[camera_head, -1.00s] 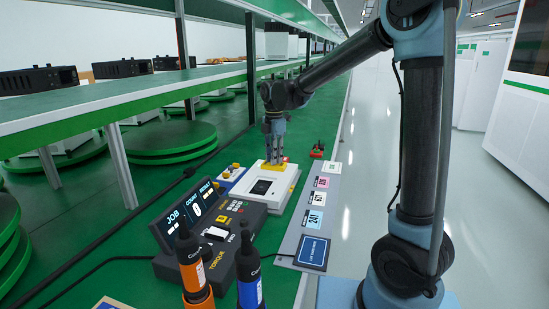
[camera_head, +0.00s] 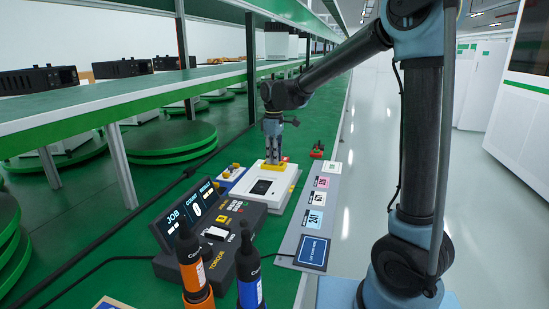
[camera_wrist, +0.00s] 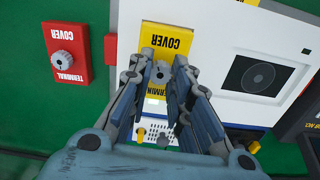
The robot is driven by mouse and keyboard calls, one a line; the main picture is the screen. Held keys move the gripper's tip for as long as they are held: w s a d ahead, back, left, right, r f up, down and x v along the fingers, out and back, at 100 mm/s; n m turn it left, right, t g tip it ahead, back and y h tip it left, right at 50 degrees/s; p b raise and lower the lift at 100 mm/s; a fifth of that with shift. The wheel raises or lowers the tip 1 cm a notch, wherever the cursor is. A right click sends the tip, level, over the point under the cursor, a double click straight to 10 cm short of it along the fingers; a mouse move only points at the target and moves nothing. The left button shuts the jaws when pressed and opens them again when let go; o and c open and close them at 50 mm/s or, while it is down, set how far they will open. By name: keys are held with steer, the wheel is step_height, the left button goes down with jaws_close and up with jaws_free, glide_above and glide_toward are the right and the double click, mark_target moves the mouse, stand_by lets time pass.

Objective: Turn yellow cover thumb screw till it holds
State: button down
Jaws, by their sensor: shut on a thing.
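The yellow cover (camera_wrist: 166,38) lies on the edge of the white device (camera_wrist: 225,48), its lettering upside down in the wrist view. Its grey thumb screw (camera_wrist: 160,72) shows between my fingertips. My gripper (camera_wrist: 161,80) points down over the cover and is shut on the thumb screw; the fingers hide part of the cover. In the head view my gripper (camera_head: 273,160) stands upright at the far end of the white device (camera_head: 279,192). Whether the screw is tight cannot be seen.
A red terminal cover (camera_wrist: 66,55) with a grey knob lies apart on the green surface; it shows in the head view (camera_head: 317,151). A torque controller (camera_head: 215,240) and two screwdrivers (camera_head: 193,270) (camera_head: 249,272) stand nearer. A label strip (camera_head: 318,205) runs along the right.

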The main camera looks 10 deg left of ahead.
steer(key=m, duration=0.5)
steer(key=shift+w+m, duration=0.15)
steer(key=shift+m, duration=0.15)
steer(key=m, duration=1)
steer(key=shift+m, duration=0.4)
steer(key=m, duration=0.5)
steer(key=shift+m, duration=0.3)
steer(key=c, duration=1.4)
jaws_free()
